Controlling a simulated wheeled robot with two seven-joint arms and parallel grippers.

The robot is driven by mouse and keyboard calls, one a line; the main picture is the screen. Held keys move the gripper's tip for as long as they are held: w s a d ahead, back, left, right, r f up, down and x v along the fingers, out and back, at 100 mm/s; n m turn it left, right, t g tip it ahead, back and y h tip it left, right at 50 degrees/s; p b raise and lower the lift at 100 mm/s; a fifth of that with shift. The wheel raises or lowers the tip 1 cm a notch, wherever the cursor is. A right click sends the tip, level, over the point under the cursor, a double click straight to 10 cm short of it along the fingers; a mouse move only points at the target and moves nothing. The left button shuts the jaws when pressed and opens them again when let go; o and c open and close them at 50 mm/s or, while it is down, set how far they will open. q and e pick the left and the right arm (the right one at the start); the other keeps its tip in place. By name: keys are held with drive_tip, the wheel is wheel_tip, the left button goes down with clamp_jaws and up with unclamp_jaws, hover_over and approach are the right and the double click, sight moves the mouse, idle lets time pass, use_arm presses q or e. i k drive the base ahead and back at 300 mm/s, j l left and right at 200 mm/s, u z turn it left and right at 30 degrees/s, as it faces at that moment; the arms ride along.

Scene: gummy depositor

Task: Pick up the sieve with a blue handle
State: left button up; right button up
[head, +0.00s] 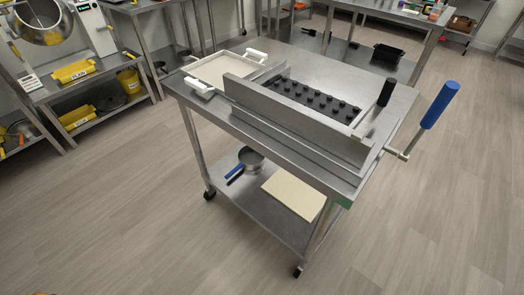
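A small round metal vessel (251,158) with a blue handle (235,173) sits on the lower shelf of the steel cart, left of a cream board. It looks like the sieve, but its mesh is too small to make out. Its handle points to the lower left. The cart's top (315,62) is above it.
The cart (345,188) carries a depositor (300,115) with a blue-gripped crank (440,104) sticking out right, and a white-handled tray (215,70). A cream board (294,194) lies on the lower shelf. Shelves (95,85) stand left. The floor (110,220) in front is clear.

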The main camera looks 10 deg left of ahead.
sight(250, 159)
drive_tip(key=i+j+z, duration=0.1)
drive_tip(key=j+z, duration=0.3)
drive_tip(key=j, duration=0.4)
drive_tip(key=j+z, duration=0.4)
drive_tip(key=j, duration=0.35)
